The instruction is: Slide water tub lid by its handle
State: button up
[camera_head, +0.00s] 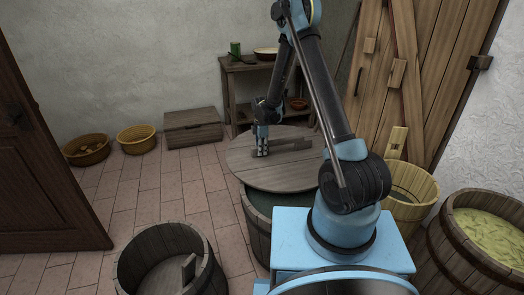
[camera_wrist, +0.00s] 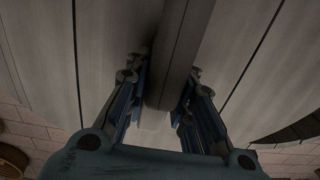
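The water tub (camera_head: 256,230) stands at the middle front, with dark greenish water (camera_head: 265,201) showing at its near side. Its round wooden lid (camera_head: 245,165) lies over the far part of the tub, shifted away from the near rim. A bar-shaped wooden handle (camera_head: 290,145) runs across the lid's top. My gripper (camera_head: 262,150) is down at the handle's left end. In the wrist view, the handle (camera_wrist: 178,55) passes between the two fingers of my gripper (camera_wrist: 162,75), which close in against its sides. The lid's planks (camera_wrist: 110,45) fill the background.
An open wooden barrel (camera_head: 170,255) stands at the front left. A pale bucket (camera_head: 408,205) and a filled barrel (camera_head: 480,240) are at the right. A wooden box (camera_head: 192,128), baskets (camera_head: 136,138) and a small table (camera_head: 245,65) line the back wall. Tiled floor at left is free.

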jog(key=o, duration=1.1)
jog(key=shift+r, duration=0.1)
